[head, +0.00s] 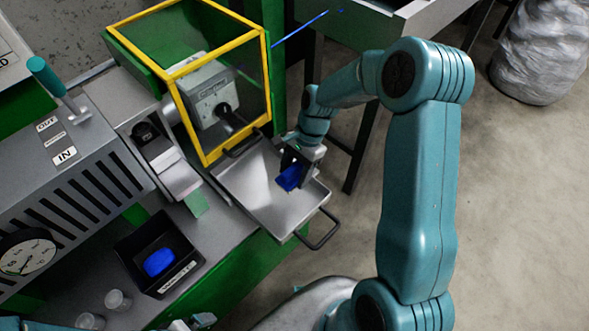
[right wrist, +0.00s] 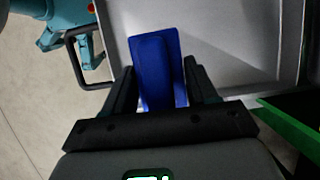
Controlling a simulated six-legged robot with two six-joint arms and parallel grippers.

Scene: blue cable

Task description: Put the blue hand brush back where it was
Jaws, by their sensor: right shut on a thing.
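The blue hand brush (head: 288,179) is in my right gripper (head: 297,160), over the grey metal tray (head: 262,205) in the head view. In the right wrist view the brush (right wrist: 158,65) sits between the two dark fingers of the right gripper (right wrist: 160,90), with the tray (right wrist: 235,45) behind it. I cannot tell whether the brush touches the tray. Its bristles are not clear to see. What seems to be part of my left gripper (head: 192,323) shows at the bottom edge of the head view, mostly cut off; its jaws are unclear.
A black bin (head: 184,285) with a blue object (head: 160,262) stands on the bench at lower left. A yellow-framed guard (head: 182,72) stands behind the tray. The tray's dark handle (head: 322,237) sticks out at the front. A blue cable (head: 305,28) runs at the top.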

